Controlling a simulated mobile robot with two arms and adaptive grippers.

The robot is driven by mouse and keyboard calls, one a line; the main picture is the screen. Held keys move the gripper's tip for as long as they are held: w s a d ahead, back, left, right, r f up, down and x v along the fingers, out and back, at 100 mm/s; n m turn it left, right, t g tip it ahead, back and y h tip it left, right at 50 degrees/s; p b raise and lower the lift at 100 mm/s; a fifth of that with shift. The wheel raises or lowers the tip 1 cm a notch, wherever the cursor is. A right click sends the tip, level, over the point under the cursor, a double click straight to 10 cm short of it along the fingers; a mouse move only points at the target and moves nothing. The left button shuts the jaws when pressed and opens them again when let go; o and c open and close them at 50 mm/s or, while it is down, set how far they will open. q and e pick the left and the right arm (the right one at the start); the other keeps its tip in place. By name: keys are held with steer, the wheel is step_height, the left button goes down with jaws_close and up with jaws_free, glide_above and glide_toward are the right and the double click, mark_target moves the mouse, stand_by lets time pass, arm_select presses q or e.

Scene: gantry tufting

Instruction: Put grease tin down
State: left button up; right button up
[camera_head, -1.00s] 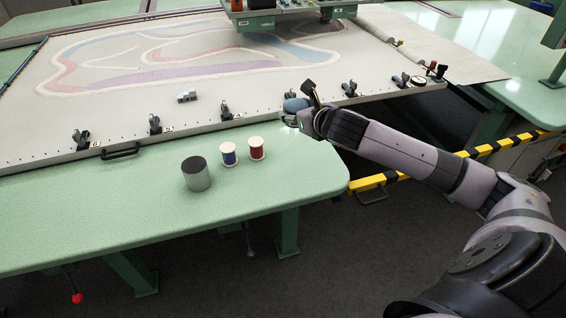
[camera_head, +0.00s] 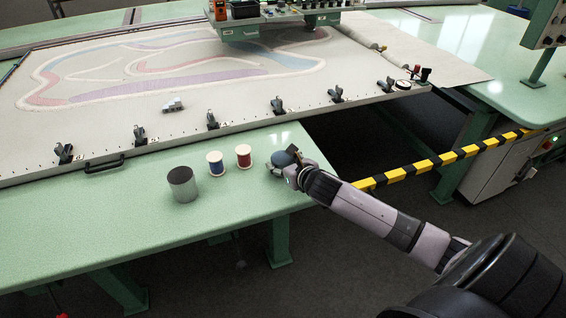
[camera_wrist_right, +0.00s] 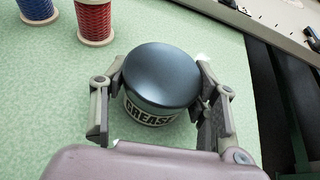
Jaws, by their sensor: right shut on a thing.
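The grease tin (camera_wrist_right: 162,75) has a dark blue-grey lid and a pale label reading GREASE in the right wrist view. My right gripper (camera_wrist_right: 160,90) has a finger on each side of it and is shut on it. In the head view the tin (camera_head: 284,158) shows small and partly hidden by the right gripper (camera_head: 282,167), over the right end of the green table (camera_head: 120,222). The tin looks upright and low at the tabletop; I cannot tell if its base touches. My left gripper is not in view.
A red spool (camera_head: 244,157), a blue spool (camera_head: 216,164) and a grey metal cup (camera_head: 182,184) stand left of the tin. Behind is the clamped cloth frame (camera_head: 110,150). The table's front and right edges are close to the gripper. The table's left part is clear.

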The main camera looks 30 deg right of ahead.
steer(key=o, duration=1.2)
steer(key=shift+o, duration=0.2)
steer(key=v, duration=1.2)
steer(key=shift+d+r, duration=0.1)
steer(key=shift+r, duration=0.05)
